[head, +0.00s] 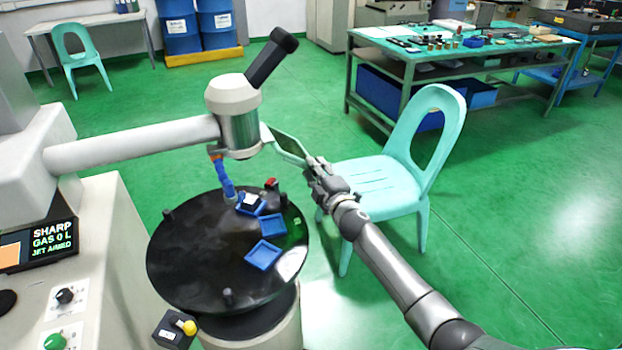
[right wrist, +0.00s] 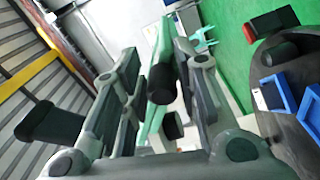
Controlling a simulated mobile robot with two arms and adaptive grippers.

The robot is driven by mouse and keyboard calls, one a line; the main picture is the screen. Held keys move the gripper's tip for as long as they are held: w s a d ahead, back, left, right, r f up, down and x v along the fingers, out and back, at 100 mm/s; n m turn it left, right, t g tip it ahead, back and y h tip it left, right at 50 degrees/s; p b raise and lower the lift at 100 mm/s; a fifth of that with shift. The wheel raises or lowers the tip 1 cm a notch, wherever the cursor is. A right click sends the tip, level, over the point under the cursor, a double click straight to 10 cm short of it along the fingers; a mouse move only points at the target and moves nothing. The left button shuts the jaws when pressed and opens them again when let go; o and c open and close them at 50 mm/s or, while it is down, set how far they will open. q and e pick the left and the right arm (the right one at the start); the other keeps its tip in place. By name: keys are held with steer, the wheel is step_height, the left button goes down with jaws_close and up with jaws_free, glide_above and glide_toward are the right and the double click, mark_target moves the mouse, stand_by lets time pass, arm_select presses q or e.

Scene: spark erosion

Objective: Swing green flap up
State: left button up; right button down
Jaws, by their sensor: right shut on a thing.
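The green flap (head: 289,144) is a thin tinted plate with a pale edge. It hangs from the right side of the white and metal head (head: 238,115) over the round black table, sloping down to the right. My right gripper (head: 313,168) is at its lower right end, shut on it. In the right wrist view the green flap (right wrist: 155,124) runs between the two fingers of the right gripper (right wrist: 160,70), with dark round pieces beside it. The fingers hide part of its edge. My left gripper is not in view.
The round black table (head: 190,260) below carries blue trays (head: 265,254) and a small red-topped piece (head: 271,184). A turquoise chair (head: 385,185) stands close behind my right forearm. A machine console (head: 60,245) is at left, and a workbench (head: 400,55) stands farther back.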

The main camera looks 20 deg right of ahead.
step_height(320, 180, up, 8)
steer(key=d+n+p, duration=0.2)
steer(key=n+p, duration=0.5)
steer(key=n, duration=0.2)
steer(key=a+r+n+p, duration=0.6)
steer(key=r+n+p, duration=0.3)
steer(key=n+p, duration=0.3)
steer(key=shift+s+a+r+p, duration=0.2)
steer(key=shift+a+r+p, duration=0.1)
steer(key=shift+r+p, duration=0.1)
steer(key=shift+f, duration=0.1)
steer(key=c, duration=1.4)
jaws_free()
steer(key=shift+c, duration=0.2)
steer(key=shift+o, duration=0.8)
steer(key=shift+d, duration=0.2)
steer(key=shift+w, duration=0.1)
steer(key=shift+r, duration=0.2)
